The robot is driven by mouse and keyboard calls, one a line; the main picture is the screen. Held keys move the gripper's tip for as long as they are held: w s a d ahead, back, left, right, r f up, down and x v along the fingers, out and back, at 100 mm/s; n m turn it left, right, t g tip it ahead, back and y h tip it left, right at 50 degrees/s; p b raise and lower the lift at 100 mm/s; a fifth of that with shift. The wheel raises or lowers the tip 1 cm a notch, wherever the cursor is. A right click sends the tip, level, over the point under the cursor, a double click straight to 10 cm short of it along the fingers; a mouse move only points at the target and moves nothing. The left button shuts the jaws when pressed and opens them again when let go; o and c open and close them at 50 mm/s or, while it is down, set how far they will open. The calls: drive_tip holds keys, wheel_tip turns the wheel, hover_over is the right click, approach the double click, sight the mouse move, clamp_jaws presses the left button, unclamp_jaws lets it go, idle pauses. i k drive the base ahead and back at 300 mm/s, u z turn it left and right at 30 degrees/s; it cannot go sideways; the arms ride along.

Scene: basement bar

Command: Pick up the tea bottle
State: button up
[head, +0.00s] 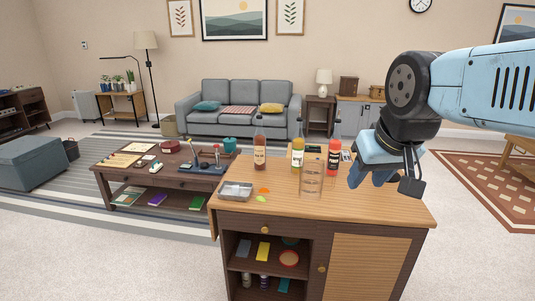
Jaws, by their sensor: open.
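Three bottles stand upright on the wooden bar counter (385,205). A tall amber-brown bottle (259,155) with a pale label is at the left; by its colour it may be the tea bottle, but its label is too small to read. A yellow bottle (298,153) stands in the middle, and a red bottle (334,158) with a dark cap stands at the right. My gripper (388,184) is open and empty, hanging at the right above the counter. It is to the right of the red bottle and apart from all the bottles.
A clear glass vessel (311,179) stands in front of the yellow and red bottles. A metal tray (235,191) and small orange and green pieces lie at the counter's left. The counter's right front is bare. A low table (110,175) stands behind left.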

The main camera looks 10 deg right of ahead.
sight(259, 139)
drive_tip(key=u, duration=0.2)
drive_tip(key=i, duration=0.15)
drive_tip(key=u, duration=2.15)
drive_tip(key=i, duration=2.65)
drive_tip(key=z, duration=1.25)
